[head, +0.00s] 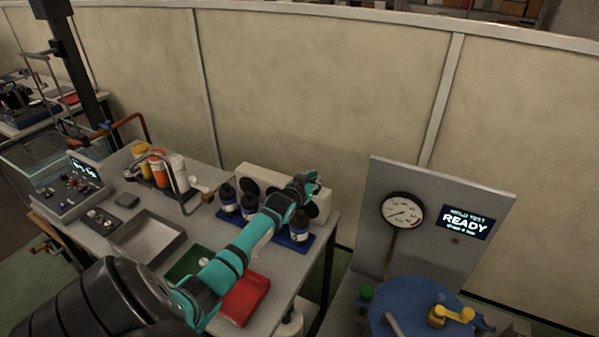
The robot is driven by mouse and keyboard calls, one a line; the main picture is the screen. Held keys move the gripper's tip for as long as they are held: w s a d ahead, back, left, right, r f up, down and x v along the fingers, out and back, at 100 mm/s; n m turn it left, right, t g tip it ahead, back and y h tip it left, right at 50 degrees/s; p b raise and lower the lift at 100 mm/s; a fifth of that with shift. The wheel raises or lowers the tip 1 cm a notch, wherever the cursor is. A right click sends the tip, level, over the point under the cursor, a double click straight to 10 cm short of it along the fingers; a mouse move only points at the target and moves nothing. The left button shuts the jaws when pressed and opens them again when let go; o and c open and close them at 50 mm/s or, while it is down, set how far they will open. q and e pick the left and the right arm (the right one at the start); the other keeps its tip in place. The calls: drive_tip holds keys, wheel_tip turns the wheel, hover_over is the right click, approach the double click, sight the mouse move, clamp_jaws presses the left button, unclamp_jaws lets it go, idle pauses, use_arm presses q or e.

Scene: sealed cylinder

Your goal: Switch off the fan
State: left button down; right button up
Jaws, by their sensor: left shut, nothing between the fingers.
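A cream box-shaped unit with dark round openings (252,177), which looks like the fan, stands at the back right of the grey table. My left arm reaches across the table from the lower left. My left gripper (307,181) is at the right end of the unit and overlaps it in the view. It is shut with nothing in it. The arm and gripper hide part of the unit's front. I cannot make out a switch, whether the gripper touches the unit, or whether the fan is turning. My right gripper is not in view.
A grey tray (148,237), a red tray (245,299) and a caddy of orange and white containers (178,172) share the table. A gauge panel reading READY (436,221) stands right.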

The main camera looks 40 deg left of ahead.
use_arm(q)
drive_tip(key=s+d, duration=0.1)
drive_tip(key=s, duration=0.1)
drive_tip(key=s+b, duration=0.1)
drive_tip(key=s, duration=0.2)
drive_tip(key=s+d, duration=0.1)
drive_tip(key=s, duration=0.2)
drive_tip(key=shift+s+d+f+b, duration=0.1)
drive_tip(key=shift+s+d+b, duration=0.1)
drive_tip(key=shift+d+b, duration=0.15)
drive_tip(key=shift+s+r, duration=0.2)
drive_tip(key=shift+s, duration=0.2)
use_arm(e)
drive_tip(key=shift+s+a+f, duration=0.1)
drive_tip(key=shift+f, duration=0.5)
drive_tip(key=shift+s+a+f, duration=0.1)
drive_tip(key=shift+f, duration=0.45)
use_arm(q)
drive_tip(key=shift+w+f, duration=0.1)
drive_tip(key=shift+d, duration=0.1)
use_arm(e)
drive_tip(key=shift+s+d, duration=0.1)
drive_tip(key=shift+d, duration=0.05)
